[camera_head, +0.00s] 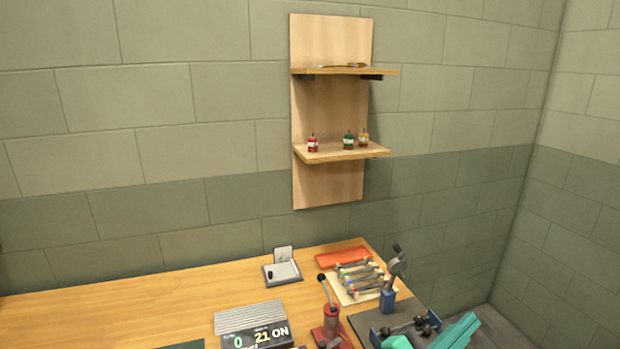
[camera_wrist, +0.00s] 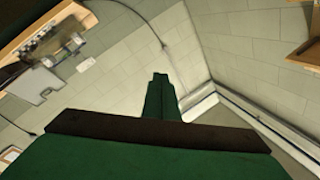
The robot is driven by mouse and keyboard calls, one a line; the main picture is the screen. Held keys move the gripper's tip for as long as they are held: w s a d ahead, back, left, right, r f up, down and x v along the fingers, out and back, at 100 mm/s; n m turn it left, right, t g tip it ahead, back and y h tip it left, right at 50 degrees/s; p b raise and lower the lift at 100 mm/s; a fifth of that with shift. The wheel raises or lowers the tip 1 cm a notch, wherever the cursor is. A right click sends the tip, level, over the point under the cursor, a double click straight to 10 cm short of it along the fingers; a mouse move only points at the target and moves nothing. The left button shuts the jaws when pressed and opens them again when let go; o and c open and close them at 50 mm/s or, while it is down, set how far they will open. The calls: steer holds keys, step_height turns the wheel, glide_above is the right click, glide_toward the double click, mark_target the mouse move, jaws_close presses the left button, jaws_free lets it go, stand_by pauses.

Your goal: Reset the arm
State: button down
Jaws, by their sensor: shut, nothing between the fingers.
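My gripper (camera_wrist: 159,78) shows in the wrist view as dark green fingers pointing away from the camera, over a dark crossbar. The fingers are together, with nothing between them. Walls lie beyond the fingertips, and the fingers touch nothing that I can see. I cannot make out my gripper clearly in the head view.
A wooden bench (camera_head: 120,300) holds a grey tray-like stand (camera_head: 283,272), a red lever device (camera_head: 330,325), a digital display (camera_head: 257,338) and a rack of tools (camera_head: 358,280). A wall shelf (camera_head: 335,153) holds small bottles. The bench's left part is clear.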

steer(key=s+a+f+n+t+y, duration=0.2)
steer(key=a+f+n+t+y, duration=0.2)
steer(key=a+f+n+y, duration=0.4)
steer(key=s+a+f+n+t+y, duration=0.35)
steer(key=a+f+n+y, duration=0.2)
steer(key=f+n, duration=0.55)
steer(key=s+a+f+g+y, duration=0.1)
steer(key=s+a+f, duration=0.3)
steer(key=s, duration=0.4)
steer(key=s+a+f+g+y, duration=0.1)
steer(key=s+a+f, duration=0.3)
steer(key=s, duration=0.5)
steer(key=s+a+f+g+y, duration=0.1)
steer(key=s+a+f, duration=0.3)
steer(key=s, duration=0.4)
steer(key=shift+s+a, duration=0.25)
steer(key=shift+a, duration=0.5)
